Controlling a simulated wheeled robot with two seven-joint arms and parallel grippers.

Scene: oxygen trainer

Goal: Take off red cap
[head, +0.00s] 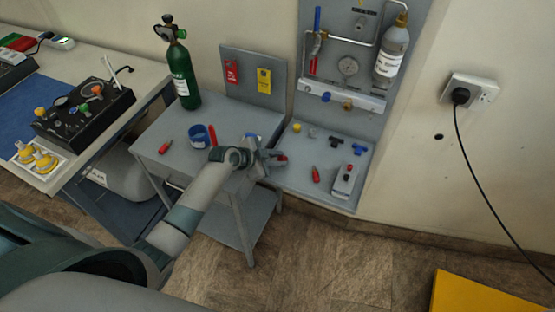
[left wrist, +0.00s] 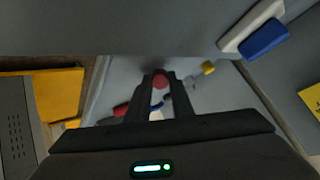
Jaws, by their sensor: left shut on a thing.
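My left gripper (head: 276,158) reaches over the right edge of the small grey table, near the grey panel shelf. It is shut on a small red cap (left wrist: 160,81), which shows between the fingertips in the left wrist view. In the head view a bit of the red cap (head: 282,158) shows at the fingertips. What lies behind the cap is mostly hidden by the fingers, so I cannot tell whether it still touches a fitting. My right gripper is not in view.
A green cylinder (head: 183,76) and a blue ring (head: 199,137) stand on the small table (head: 168,173). A wall panel with a gauge (head: 348,67) rises behind the shelf.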

